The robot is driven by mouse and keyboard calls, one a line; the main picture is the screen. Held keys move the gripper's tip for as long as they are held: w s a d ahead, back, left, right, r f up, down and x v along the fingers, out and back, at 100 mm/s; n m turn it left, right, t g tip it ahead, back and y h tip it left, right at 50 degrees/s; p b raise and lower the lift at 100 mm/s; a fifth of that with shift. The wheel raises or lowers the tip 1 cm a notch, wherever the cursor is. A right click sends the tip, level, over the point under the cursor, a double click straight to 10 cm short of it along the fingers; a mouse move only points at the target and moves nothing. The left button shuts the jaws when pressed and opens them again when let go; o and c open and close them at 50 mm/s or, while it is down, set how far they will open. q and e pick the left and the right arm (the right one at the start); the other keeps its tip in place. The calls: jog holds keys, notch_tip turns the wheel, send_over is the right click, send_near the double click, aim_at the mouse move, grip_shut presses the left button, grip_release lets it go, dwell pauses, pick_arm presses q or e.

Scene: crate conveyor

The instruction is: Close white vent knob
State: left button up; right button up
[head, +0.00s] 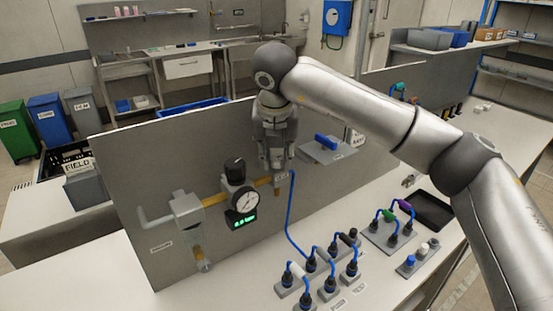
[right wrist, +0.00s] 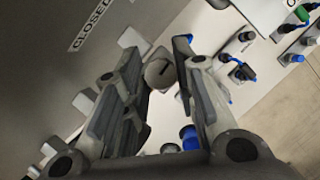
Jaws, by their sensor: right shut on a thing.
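My right gripper (head: 276,168) reaches down from above to the grey upright panel, at the right end of the brass pipe. In the right wrist view its fingers (right wrist: 162,62) stand on either side of a pale grey-white round knob (right wrist: 160,73), which I take to be the vent knob, and are shut on it. A line runs across the knob's face. In the head view the gripper hides the knob. A label reading CLOSED (right wrist: 90,26) is on the panel in the right wrist view. My left gripper is not in view.
A pressure gauge (head: 246,199) with a green display (head: 242,218) and black top knob (head: 235,169) sits left of my gripper. A blue hose (head: 289,215) hangs close beside it. Plug blocks (head: 308,287) stand on the white bench. A blue handle (head: 326,142) is to the right.

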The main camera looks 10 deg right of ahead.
jog(key=shift+f+n+y+b, duration=0.15)
jog(key=shift+n+y+b, duration=0.25)
jog(key=shift+n+b, duration=0.4)
jog(key=shift+d+n+y+b, duration=0.1)
jog(key=shift+n+y+b, duration=0.25)
jog(key=shift+n, duration=0.65)
jog(key=shift+n+y, duration=0.35)
jog(key=shift+n, duration=0.55)
jog(key=shift+r+n+y+b, duration=0.25)
jog(key=shift+n+y+b, duration=0.05)
jog(key=shift+n, duration=0.6)
jog(key=n, duration=0.1)
jog(key=n+y+p, duration=0.1)
jog(key=n, duration=0.1)
jog(key=shift+d+r+n+g, duration=0.1)
jog(key=shift+d+n+g, duration=0.05)
jog(key=shift+n+g, duration=0.15)
jog(key=n+g+p, duration=0.1)
jog(key=n, duration=0.1)
jog(key=n+y+p, duration=0.1)
jog(key=n+p, duration=0.1)
jog(key=n, duration=0.1)
jog(key=shift+w+n+g+y, duration=0.15)
jog(key=shift+n+g+y, duration=0.15)
jog(key=shift+g, duration=0.1)
jog(key=o, duration=1)
jog(key=shift+d, duration=0.1)
jog(key=shift+o, duration=0.2)
